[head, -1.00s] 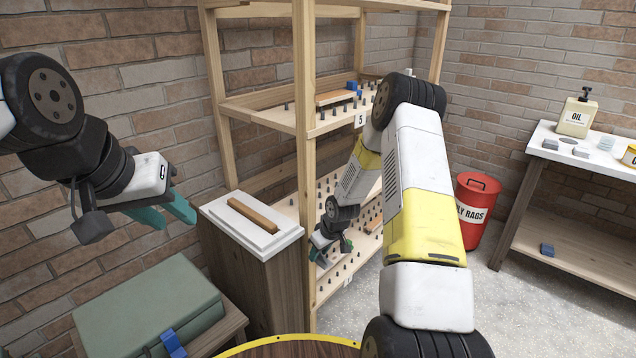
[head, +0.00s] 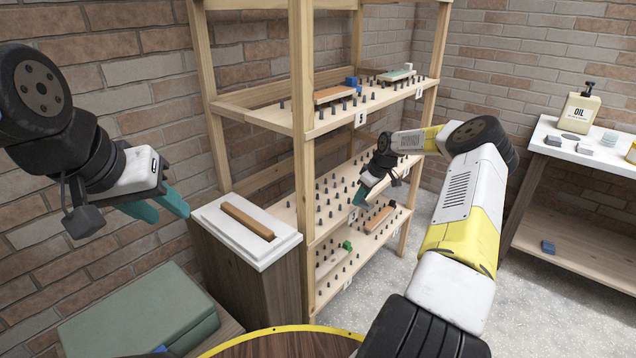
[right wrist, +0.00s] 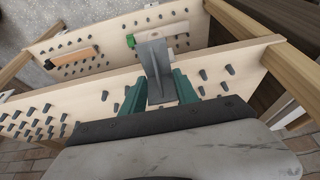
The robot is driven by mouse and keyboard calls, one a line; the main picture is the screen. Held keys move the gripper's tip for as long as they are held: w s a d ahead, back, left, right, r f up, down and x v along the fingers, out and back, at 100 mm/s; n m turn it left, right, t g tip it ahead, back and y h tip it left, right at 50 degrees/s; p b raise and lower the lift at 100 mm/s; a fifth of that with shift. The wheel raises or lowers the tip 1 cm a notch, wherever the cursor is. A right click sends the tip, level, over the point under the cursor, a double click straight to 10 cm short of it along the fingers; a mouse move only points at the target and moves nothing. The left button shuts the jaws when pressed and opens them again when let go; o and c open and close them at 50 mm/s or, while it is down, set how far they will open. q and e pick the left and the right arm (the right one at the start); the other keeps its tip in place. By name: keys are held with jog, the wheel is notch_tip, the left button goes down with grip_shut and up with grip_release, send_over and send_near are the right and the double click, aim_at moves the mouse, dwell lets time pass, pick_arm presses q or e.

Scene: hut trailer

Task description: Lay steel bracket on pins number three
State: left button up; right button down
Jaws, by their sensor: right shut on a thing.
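The grey steel bracket (right wrist: 154,62) is held between the teal fingers of my right gripper (right wrist: 159,92) in the right wrist view. In the head view my right gripper (head: 363,194) is at the pinned middle shelf (head: 333,180) of the wooden rack, near a number label (head: 353,214) too small to read. I cannot make out the bracket clearly there, or whether it touches the pins. My left gripper (head: 160,206) is empty at the left, its teal fingers apart.
The upper shelf (head: 318,124) carries labels 5 and 4 and several parts. The lower shelf holds an orange-brown block (head: 379,219) and a green-ended part (head: 335,258). A white-topped cabinet (head: 285,250) stands left of the rack. A bench (head: 590,150) is at right.

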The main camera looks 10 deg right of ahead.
send_over(327, 193)
jog(key=s+d, duration=0.1)
jog(key=shift+d, duration=0.1)
jog(key=shift+w+f, duration=0.1)
jog(key=shift+f, duration=0.65)
jog(key=c, duration=0.9)
grip_release()
jog(key=shift+f, duration=0.15)
jog(key=shift+r, duration=0.25)
jog(key=s+d, duration=0.2)
jog(key=s, duration=0.1)
jog(key=s+d, duration=0.5)
jog(key=s, duration=0.2)
jog(key=shift+d+r, duration=0.3)
jog(key=shift+r, duration=0.1)
